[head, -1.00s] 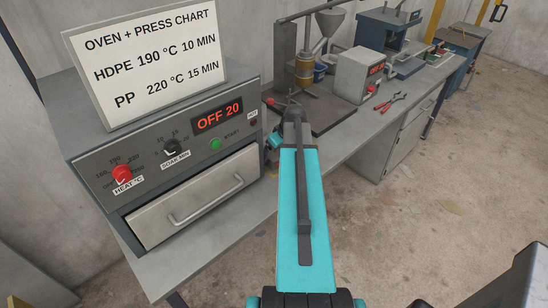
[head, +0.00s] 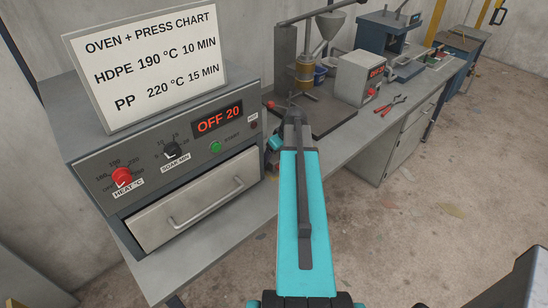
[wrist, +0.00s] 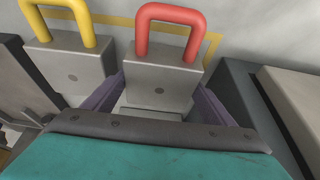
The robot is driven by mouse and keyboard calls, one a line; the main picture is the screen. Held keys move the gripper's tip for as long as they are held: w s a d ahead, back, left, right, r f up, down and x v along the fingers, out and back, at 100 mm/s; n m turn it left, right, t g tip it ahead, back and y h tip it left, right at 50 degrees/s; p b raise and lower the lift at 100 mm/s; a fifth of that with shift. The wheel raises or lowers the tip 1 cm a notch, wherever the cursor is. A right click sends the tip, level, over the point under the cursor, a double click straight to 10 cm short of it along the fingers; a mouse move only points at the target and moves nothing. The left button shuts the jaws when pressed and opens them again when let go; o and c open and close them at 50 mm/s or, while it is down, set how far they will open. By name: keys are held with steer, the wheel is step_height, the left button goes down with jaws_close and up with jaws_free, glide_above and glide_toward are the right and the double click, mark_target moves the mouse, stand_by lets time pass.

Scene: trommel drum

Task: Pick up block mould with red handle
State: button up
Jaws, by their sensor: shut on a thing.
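The block mould with the red handle (wrist: 158,86) is a grey metal block with a red U-shaped handle on top, in the middle of the wrist view. My gripper (wrist: 160,100) is shut on its sides, with a purple finger at the left and another at the right of the block. The lower part of the mould is hidden behind my gripper body. In the head view my teal arm reaches forward, and the mould and my fingertips are hidden.
A similar grey mould with a yellow handle (wrist: 70,70) stands close at the left. A yellow outline (wrist: 213,42) lies behind. In the head view are an oven (head: 190,195), a chart sign (head: 150,65), red pliers (head: 390,106) and a control box (head: 358,75) on the bench.

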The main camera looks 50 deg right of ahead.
steer(key=shift+r+b, duration=0.8)
steer(key=shift+r, duration=0.85)
steer(key=s+b, duration=0.1)
steer(key=s, duration=0.3)
steer(key=s+b, duration=0.1)
steer(key=s, duration=0.4)
steer(key=s+a+r+b, duration=0.1)
steer(key=s+b, duration=0.1)
steer(key=s, duration=0.2)
steer(key=shift+s+a, duration=0.1)
steer(key=shift+s, duration=0.2)
steer(key=shift+b, duration=0.7)
steer(key=shift+b, duration=0.35)
steer(key=s+b, duration=0.1)
steer(key=b, duration=0.3)
steer(key=shift+s, duration=0.1)
steer(key=shift+s+a+r+b, duration=0.15)
steer(key=shift+s+b, duration=0.15)
steer(key=shift+b, duration=0.65)
steer(key=shift+s+d+r+b, duration=0.15)
steer(key=shift+s+b, duration=0.15)
steer(key=shift+b, duration=0.6)
steer(key=shift+w+a, duration=0.1)
steer(key=shift+a, duration=0.1)
